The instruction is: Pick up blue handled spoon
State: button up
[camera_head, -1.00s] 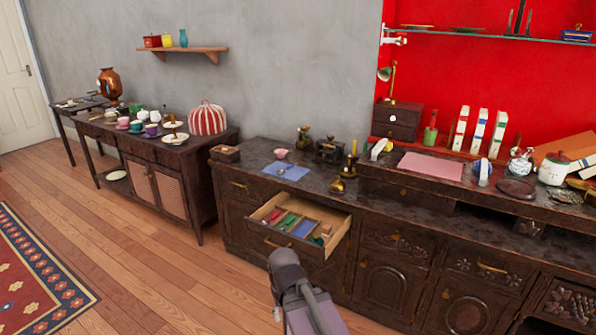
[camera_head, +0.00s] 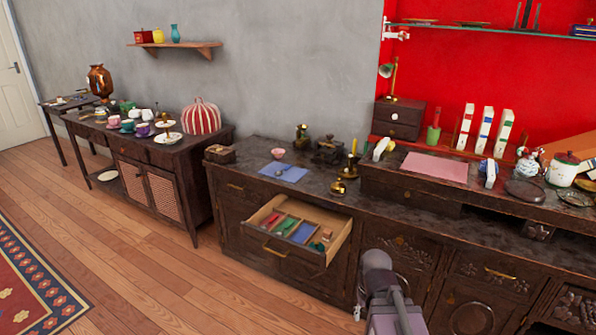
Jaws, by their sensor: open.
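I cannot make out a blue-handled spoon for certain. A thin pale streak, perhaps a spoon, lies on the blue mat (camera_head: 295,175) on top of the dark sideboard; its handle colour is too small to tell. Part of my arm shows at the bottom, right of the drawer. No gripper fingers show.
A pink bowl (camera_head: 278,153) stands behind the mat. A brass candlestick with a yellow candle (camera_head: 352,168) stands to the right. The drawer juts out over clear wooden floor (camera_head: 200,285). A tea table (camera_head: 185,160) stands at the left.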

aim_at(278, 173)
jog(key=z, duration=0.2)
jog(key=i, duration=2)
